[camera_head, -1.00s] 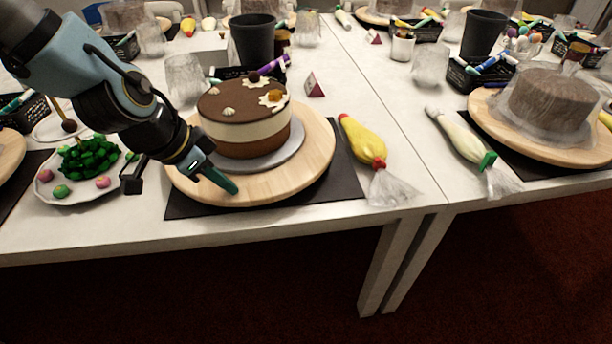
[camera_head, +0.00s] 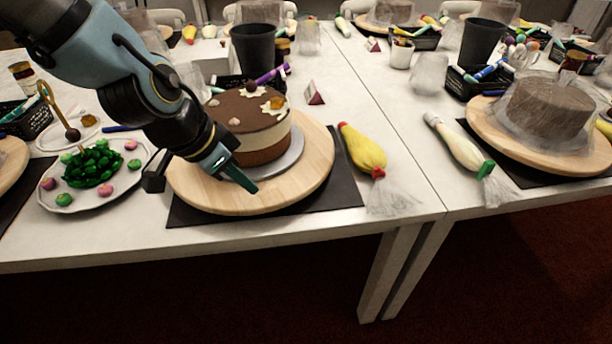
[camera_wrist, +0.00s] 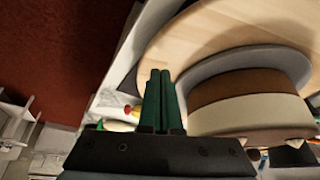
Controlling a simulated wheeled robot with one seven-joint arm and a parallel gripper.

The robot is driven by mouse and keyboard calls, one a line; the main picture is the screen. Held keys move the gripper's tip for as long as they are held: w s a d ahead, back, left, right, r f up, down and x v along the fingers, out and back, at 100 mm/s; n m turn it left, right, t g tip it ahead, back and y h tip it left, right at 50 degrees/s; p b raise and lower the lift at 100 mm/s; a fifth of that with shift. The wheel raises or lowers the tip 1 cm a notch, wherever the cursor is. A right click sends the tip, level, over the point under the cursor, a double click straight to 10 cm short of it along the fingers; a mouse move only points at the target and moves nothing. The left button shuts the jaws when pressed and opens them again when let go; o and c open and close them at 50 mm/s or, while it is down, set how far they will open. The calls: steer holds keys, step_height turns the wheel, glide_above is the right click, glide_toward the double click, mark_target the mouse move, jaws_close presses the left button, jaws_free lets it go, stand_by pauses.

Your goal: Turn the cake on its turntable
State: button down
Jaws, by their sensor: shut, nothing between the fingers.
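The cake (camera_head: 262,138) has a brown top and brown and cream sides, with shell and flower decorations. It stands on a grey round board (camera_head: 290,158) on the wooden turntable (camera_head: 318,165). My gripper (camera_head: 253,188) is shut and empty, its fingertips low over the front part of the turntable, in front of the cake. I cannot tell whether the tips touch the wood. In the wrist view the green fingers (camera_wrist: 158,88) lie together beside the cake (camera_wrist: 250,105), with the turntable (camera_wrist: 215,28) beyond. My arm hides the cake's left side.
A dark mat (camera_head: 345,188) lies under the turntable. A yellow piping bag (camera_head: 362,150) lies to its right, and a white plate of green and pink sweets (camera_head: 133,178) to its left. A black cup (camera_head: 254,46) stands behind. The table's front strip is clear.

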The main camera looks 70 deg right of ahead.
steer(key=p, duration=0.5)
glide_above(199, 192)
steer(key=s+a, duration=0.2)
steer(key=a, duration=0.1)
steer(key=shift+w+d+r, duration=0.1)
steer(key=shift+d+r, duration=0.05)
steer(key=shift+d, duration=0.05)
steer(key=w+d+p, duration=0.1)
steer(key=w, duration=0.2)
steer(key=w+d+p, duration=0.1)
steer(key=w, duration=0.2)
steer(key=w+d+p, duration=0.1)
steer(key=w, duration=0.2)
steer(key=shift+w+d, duration=0.35)
steer(key=shift+d, duration=0.05)
steer(key=shift+f, duration=0.2)
steer(key=shift+f+b, duration=1)
steer(key=shift+f, duration=0.4)
steer(key=shift+s+a+r+b, duration=0.15)
steer(key=shift+s+a, duration=0.25)
steer(key=shift+s, duration=0.8)
steer(key=shift+s+a+f+b, duration=0.1)
steer(key=shift+s+a+b, duration=0.3)
steer(key=shift+s, duration=0.85)
steer(key=shift+s+a+r+b, duration=0.1)
steer(key=shift+s+a, duration=0.35)
steer(key=shift+s, duration=0.75)
